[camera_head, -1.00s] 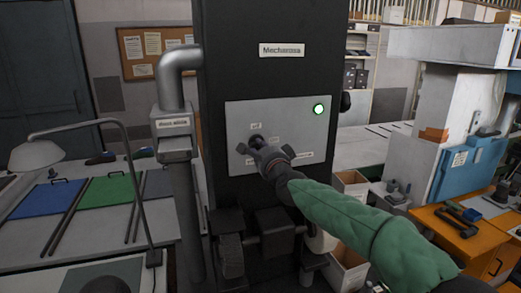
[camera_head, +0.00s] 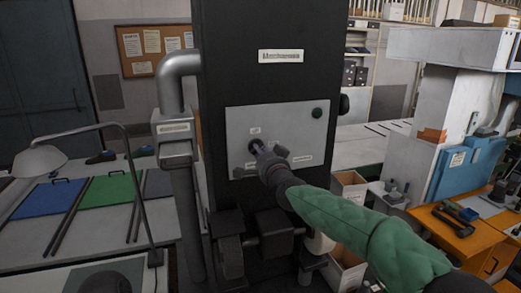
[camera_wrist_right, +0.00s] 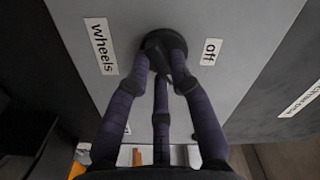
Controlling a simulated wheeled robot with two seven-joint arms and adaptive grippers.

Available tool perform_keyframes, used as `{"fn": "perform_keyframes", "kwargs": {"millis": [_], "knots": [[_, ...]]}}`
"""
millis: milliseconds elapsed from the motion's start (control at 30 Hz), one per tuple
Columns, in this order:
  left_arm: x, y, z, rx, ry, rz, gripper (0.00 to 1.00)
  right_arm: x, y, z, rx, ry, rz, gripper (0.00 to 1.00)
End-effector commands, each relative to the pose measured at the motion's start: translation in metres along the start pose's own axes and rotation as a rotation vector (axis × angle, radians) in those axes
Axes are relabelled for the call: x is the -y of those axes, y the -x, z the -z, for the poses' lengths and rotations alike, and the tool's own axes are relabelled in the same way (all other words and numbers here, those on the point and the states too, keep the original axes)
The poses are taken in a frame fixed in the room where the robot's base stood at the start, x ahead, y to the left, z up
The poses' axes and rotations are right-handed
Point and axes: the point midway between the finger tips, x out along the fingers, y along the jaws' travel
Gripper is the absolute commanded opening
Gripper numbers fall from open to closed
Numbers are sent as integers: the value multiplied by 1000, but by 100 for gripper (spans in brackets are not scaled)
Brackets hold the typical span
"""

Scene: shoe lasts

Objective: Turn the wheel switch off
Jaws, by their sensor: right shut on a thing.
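The wheel switch (camera_wrist_right: 160,45) is a round dark knob on a grey panel (camera_head: 232,118) of the black machine. The round indicator lamp (camera_head: 317,113) at the panel's upper right is dark. My left gripper is not in view.
A grey pipe (camera_head: 178,80) runs down the machine's left side. A table with blue (camera_head: 47,198) and green (camera_head: 108,194) boards and a desk lamp (camera_head: 40,156) stands left. An orange workbench (camera_head: 470,235) and boxes are at right.

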Motion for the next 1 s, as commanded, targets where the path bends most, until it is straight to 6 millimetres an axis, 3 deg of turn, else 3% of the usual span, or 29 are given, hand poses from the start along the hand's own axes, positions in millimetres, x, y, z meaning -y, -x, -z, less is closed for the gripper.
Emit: {"fn": "perform_keyframes", "kwargs": {"millis": [600, 1000], "knots": [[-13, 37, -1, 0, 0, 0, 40, 1, 0, 3, 4, 584, -2, 0], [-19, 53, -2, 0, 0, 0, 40, 1, 0, 3, 4, 878, -2, 0]]}}
